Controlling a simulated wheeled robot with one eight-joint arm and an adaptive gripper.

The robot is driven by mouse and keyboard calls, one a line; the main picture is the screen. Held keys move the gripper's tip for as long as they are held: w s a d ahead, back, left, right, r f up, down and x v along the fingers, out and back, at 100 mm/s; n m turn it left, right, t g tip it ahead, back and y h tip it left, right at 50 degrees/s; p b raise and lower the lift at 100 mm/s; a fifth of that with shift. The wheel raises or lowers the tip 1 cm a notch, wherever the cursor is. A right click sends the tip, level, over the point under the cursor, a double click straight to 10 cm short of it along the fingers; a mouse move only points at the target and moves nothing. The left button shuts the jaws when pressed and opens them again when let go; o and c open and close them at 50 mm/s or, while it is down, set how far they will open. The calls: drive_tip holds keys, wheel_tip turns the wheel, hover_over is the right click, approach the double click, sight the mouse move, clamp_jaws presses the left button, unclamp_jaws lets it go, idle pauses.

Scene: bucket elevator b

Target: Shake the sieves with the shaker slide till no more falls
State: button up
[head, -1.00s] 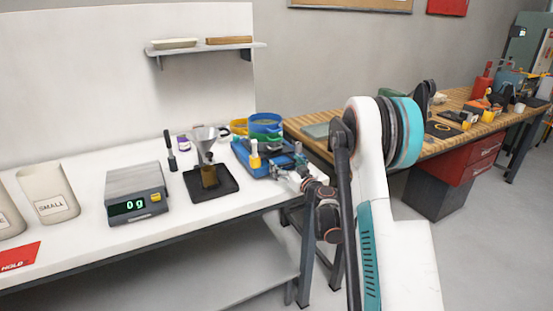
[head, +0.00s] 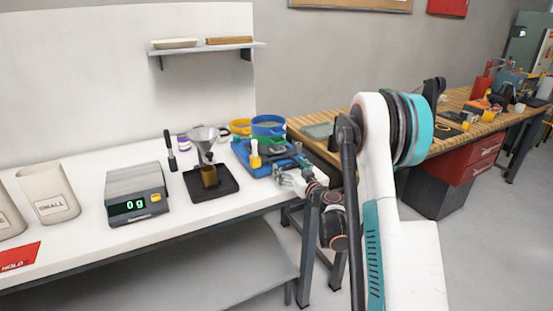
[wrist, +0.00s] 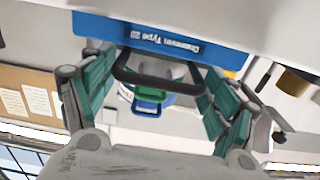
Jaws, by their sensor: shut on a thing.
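The blue shaker (head: 243,155) stands near the right end of the white bench, with a yellow post on it. A blue sieve (head: 268,129) and a yellow ring (head: 241,126) show behind it, and a green part (head: 270,143) sits among them. In the wrist view a blue panel with lettering (wrist: 215,52) carries a dark loop handle (wrist: 150,82). My gripper (head: 287,178) is at the shaker's front right. In the wrist view my gripper (wrist: 160,70) has its fingers on both sides of the handle, shut on it. Material inside the sieves cannot be seen.
A funnel stand on a black tray (head: 222,187) is left of the shaker. Further left are a scale (head: 135,195) reading 0 g and a bin marked SMALL (head: 48,193). A wooden bench (head: 330,126) stands behind to the right.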

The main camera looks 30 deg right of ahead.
sight(281, 158)
drive_tip(key=shift+s+d, duration=0.2)
drive_tip(key=shift+s, duration=0.05)
drive_tip(key=shift+w+r, duration=0.1)
drive_tip(key=shift+w, duration=2.1)
